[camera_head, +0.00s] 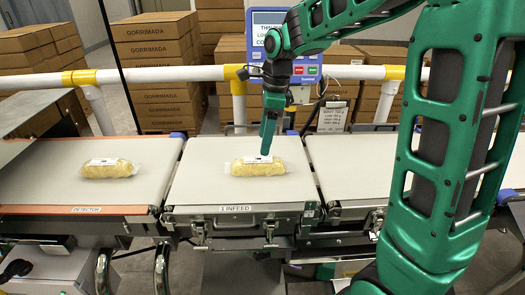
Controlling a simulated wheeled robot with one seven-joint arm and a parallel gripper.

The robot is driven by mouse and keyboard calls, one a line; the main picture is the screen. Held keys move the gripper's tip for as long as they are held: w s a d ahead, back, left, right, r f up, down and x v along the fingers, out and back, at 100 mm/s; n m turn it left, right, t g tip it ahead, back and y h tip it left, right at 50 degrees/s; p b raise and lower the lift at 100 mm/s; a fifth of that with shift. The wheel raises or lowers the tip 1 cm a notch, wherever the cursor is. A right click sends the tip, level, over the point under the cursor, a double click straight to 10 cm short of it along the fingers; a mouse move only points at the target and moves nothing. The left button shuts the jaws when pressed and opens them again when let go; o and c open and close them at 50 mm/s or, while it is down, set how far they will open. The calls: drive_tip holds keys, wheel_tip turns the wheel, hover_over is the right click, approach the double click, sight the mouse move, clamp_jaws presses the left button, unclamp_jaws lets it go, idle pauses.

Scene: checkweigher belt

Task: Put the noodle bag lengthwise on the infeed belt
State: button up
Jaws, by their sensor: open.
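A noodle bag (245,168), clear with yellow contents and a white label, lies on the infeed belt (195,185), the middle section marked "1 INFEED". Its long side runs left to right in the picture. My gripper (266,153) points down at the bag's middle, its tip at or just above the top of the bag. The fingers are seen edge-on, and I cannot tell whether they touch the bag. A second, similar noodle bag (109,168) lies on the detector belt (60,190) to the left, also left to right.
Another belt section (350,165) continues to the right, partly behind my arm. A white and yellow rail (180,74) runs behind the belts, with a display unit (272,22) and a hanging clipboard (333,116). Stacked cartons (155,50) stand behind the rail.

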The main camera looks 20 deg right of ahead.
drive_tip(key=s+d+r+n+h, duration=0.1)
drive_tip(key=s+d+r+n, duration=0.1)
drive_tip(key=s+d+n, duration=0.8)
drive_tip(key=s+d+f+n, duration=0.2)
drive_tip(key=s+d, duration=0.1)
drive_tip(key=s, duration=0.7)
drive_tip(key=s+d+f+n, duration=0.2)
drive_tip(key=s+d+n, duration=0.1)
drive_tip(key=s, duration=0.8)
drive_tip(key=shift+d+f+g+h, duration=0.2)
drive_tip(key=shift+f+g+h, duration=0.05)
drive_tip(key=shift+g+h, duration=0.05)
